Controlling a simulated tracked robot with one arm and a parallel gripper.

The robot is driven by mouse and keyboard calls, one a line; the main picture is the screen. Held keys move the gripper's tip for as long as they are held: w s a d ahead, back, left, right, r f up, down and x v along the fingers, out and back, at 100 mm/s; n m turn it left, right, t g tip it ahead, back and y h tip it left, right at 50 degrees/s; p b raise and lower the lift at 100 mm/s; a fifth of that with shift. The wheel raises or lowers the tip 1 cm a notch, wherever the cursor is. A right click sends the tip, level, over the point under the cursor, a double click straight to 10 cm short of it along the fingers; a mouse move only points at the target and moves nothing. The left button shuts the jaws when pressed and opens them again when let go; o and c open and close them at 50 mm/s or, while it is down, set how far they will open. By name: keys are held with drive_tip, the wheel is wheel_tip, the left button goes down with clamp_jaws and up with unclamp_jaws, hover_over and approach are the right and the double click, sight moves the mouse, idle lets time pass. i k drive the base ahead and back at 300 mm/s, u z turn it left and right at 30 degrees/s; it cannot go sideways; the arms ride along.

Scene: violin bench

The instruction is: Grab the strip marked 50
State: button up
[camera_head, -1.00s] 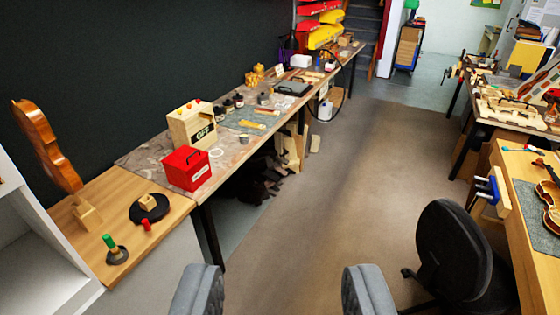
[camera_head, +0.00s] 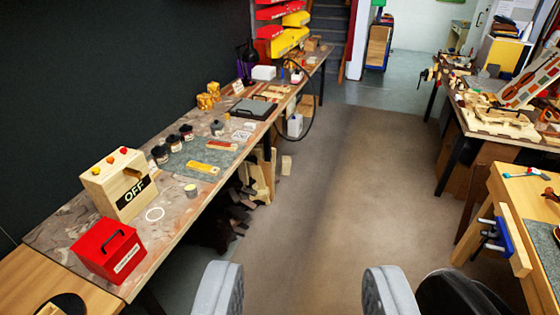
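My gripper (camera_head: 302,292) is open and empty at the bottom of the view, its two grey fingers wide apart over the floor. A yellow strip (camera_head: 203,167) lies on a grey-green mat (camera_head: 178,166) on the long bench to the left. An orange-red strip (camera_head: 221,145) lies just beyond it on the same mat. Both strips are ahead of my gripper and to its left, well apart from it. Any marking on them is too small to read, so I cannot tell which is marked 50.
On the long bench (camera_head: 78,217) stand a red box (camera_head: 106,250), a wooden box marked OFF (camera_head: 120,183) and several dark jars (camera_head: 173,143). A black chair (camera_head: 465,296) and a bench with a blue clamp (camera_head: 497,238) are at right. The floor (camera_head: 340,180) between is clear.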

sight(212, 145)
drive_tip(key=z, duration=0.05)
drive_tip(key=i, duration=3.95)
drive_tip(key=u, duration=0.2)
